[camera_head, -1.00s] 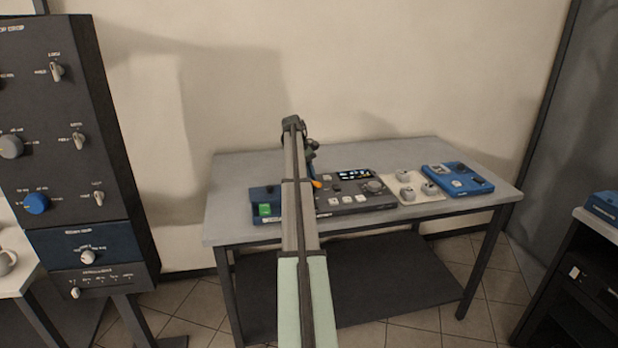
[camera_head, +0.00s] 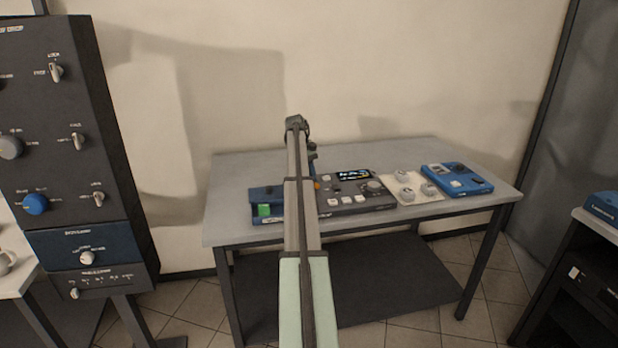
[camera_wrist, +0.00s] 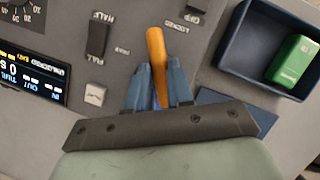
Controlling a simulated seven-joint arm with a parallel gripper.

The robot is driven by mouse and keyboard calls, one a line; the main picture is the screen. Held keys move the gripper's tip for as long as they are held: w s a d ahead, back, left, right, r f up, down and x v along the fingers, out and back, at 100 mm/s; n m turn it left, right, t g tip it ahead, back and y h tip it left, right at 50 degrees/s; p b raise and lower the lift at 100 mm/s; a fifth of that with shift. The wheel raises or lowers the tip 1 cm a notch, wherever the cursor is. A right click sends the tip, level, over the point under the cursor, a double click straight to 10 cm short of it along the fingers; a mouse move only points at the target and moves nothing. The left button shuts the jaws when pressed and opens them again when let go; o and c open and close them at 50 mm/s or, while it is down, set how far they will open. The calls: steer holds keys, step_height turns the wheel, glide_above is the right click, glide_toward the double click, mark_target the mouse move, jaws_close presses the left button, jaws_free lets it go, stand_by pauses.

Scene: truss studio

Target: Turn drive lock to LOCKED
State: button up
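The drive lock lever (camera_wrist: 156,48) is an orange handle in the wrist view. Its tip lies between the label LOCKED on the right and a label that seems to read FREE on the left. My gripper (camera_wrist: 160,72) has its blue fingers close on both sides of the lever and looks shut on it. The lever's base is hidden behind the fingers. In the head view my arm covers most of the gripper, and only a bit of the orange lever (camera_head: 317,185) shows beside it on the dark control console (camera_head: 345,208).
In the wrist view, a black rocker switch (camera_wrist: 98,38), a white button (camera_wrist: 95,94) and a lit screen (camera_wrist: 30,78) lie left. A blue tray (camera_wrist: 236,82) with a green block (camera_wrist: 292,60) lies right. A tall panel (camera_head: 110,150) stands left of the table.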

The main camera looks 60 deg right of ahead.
steer(key=o, duration=0.4)
steer(key=n, duration=0.1)
steer(key=n+h, duration=0.1)
steer(key=n, duration=0.2)
steer(key=shift+a+h, duration=0.25)
steer(key=shift+h, duration=0.05)
steer(key=n, duration=0.1)
steer(key=n+h, duration=0.1)
steer(key=n, duration=0.3)
steer(key=shift+s+a+h, duration=0.1)
steer(key=shift+a+h, duration=0.15)
steer(key=shift+h, duration=0.15)
steer(key=v, duration=1.4)
steer(key=shift+s+d+r+m+g+h, duration=0.2)
steer(key=shift+s+d+r+g+h, duration=0.75)
steer(key=shift+s+g, duration=0.5)
steer(key=shift+s+d+r+m+g+h, duration=0.2)
steer(key=shift+s+d+r+g+h, duration=0.65)
steer(key=shift+s, duration=0.85)
steer(key=shift+s+d+r+m+g+h, duration=0.2)
steer(key=shift+s+d+r+g+h, duration=0.4)
steer(key=shift+s+d+r+g, duration=0.65)
steer(key=shift+s+a+g, duration=0.25)
steer(key=shift+s+g, duration=0.1)
steer(key=shift+g, duration=0.3)
